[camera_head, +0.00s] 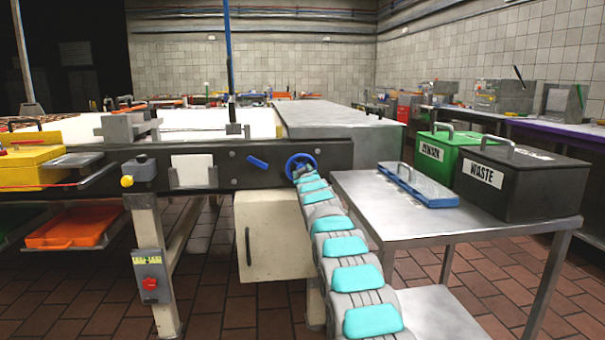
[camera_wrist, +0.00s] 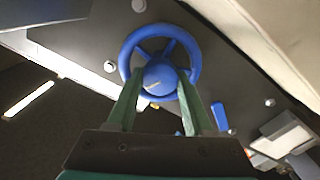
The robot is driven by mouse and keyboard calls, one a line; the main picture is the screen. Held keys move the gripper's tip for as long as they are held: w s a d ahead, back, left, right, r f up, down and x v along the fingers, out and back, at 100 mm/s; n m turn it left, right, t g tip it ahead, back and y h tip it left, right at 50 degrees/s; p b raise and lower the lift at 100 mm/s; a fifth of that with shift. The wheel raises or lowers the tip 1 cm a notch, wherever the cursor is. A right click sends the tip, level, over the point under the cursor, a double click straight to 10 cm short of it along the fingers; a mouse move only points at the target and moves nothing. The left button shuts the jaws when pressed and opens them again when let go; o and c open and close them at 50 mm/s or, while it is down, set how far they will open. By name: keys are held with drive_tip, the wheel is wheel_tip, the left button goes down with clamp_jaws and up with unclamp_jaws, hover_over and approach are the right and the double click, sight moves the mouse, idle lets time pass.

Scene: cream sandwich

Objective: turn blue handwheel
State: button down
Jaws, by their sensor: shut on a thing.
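The blue handwheel (camera_head: 301,165) is on the dark side panel of the machine, at the far end of my arm in the head view. In the wrist view the blue handwheel (camera_wrist: 134,51) shows its rim, spokes and round hub. My gripper (camera_wrist: 160,80) has its two green fingers reaching to the wheel, one on each side of the hub, and is shut on it. The fingertips are partly hidden against the wheel. In the head view my arm hides the gripper.
A blue lever (camera_head: 258,162) is on the panel left of the wheel. A cream box (camera_head: 274,236) hangs below. A metal table (camera_head: 352,190) stands close to the right of my arm, with a blue-edged tray (camera_head: 440,200), a green bin (camera_head: 440,160) and a black waste bin (camera_head: 515,190).

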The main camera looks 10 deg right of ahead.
drive_tip(key=shift+f, duration=0.2)
idle(0.3)
drive_tip(key=shift+c, duration=1.4)
unclamp_jaws()
drive_tip(key=shift+r, duration=0.1)
drive_tip(key=shift+s, duration=0.15)
drive_tip(key=s+b, duration=0.5)
drive_tip(key=s, duration=0.2)
drive_tip(key=shift+s, duration=0.25)
